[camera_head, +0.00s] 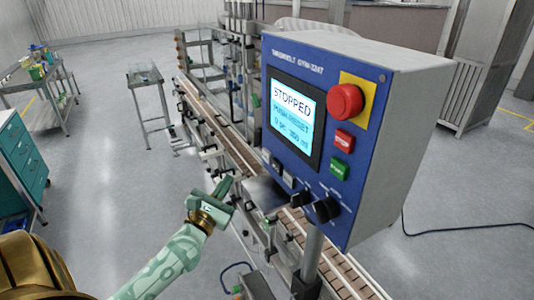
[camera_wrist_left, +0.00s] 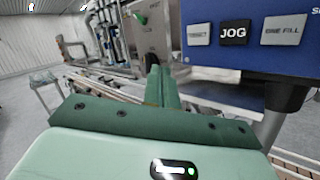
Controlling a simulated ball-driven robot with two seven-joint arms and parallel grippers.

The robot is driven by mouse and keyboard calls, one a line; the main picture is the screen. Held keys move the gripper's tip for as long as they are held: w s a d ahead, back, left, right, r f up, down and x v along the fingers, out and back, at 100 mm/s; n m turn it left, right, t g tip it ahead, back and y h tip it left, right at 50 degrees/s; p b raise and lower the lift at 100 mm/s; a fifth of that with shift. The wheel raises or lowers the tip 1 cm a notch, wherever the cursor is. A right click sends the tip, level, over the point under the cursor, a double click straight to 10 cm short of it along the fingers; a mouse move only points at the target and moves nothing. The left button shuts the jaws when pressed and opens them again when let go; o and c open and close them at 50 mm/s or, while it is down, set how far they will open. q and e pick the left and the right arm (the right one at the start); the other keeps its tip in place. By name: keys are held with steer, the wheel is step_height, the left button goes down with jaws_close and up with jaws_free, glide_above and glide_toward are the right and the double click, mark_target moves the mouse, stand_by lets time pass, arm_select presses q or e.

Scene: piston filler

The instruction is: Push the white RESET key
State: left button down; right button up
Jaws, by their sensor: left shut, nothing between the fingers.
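The white RESET key (camera_wrist_left: 197,35) is the left one of a row on the blue control panel (camera_head: 345,185), left of the black JOG key (camera_wrist_left: 234,33) and the white PRIME FILL key (camera_wrist_left: 283,29). In the head view the keys are small, below the screen (camera_head: 293,115), which reads STOPPED and a line that looks like PUSH RESET. My left gripper (camera_head: 224,186) is shut and empty, below and left of the panel. In the left wrist view its fingertips (camera_wrist_left: 158,72) are left of and below the RESET key, apart from it. My right gripper is not in view.
The panel also carries a red emergency knob (camera_head: 345,101), a red key (camera_head: 344,141), a green key (camera_head: 339,169) and dark knobs (camera_head: 326,209). A conveyor (camera_head: 225,130) runs beneath and behind it. Open grey floor (camera_head: 100,130) lies to the left.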

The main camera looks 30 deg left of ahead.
mark_target(266, 157)
arm_select(q)
steer(key=r+n, duration=0.1)
steer(key=n, duration=0.2)
steer(key=r+n+y, duration=0.1)
steer(key=n, duration=0.3)
steer(key=r+n, duration=0.1)
steer(key=n, duration=0.2)
steer(key=shift+s+a+r+n+y, duration=0.2)
steer(key=shift+s+a+n+y, duration=0.1)
steer(key=shift+y, duration=0.1)
steer(key=shift+d, duration=0.15)
steer(key=shift+w, duration=0.1)
steer(key=shift+w+d+p, duration=0.15)
steer(key=shift+w+d, duration=0.5)
steer(key=shift+w, duration=0.65)
steer(key=shift+w+d+p, duration=0.15)
steer(key=shift+w+d, duration=0.5)
steer(key=shift+w, duration=0.6)
steer(key=shift+w+d+p, duration=0.15)
steer(key=shift+w+d, duration=0.5)
steer(key=shift+w, duration=0.65)
steer(key=shift+w+d, duration=0.15)
steer(key=shift+w, duration=0.25)
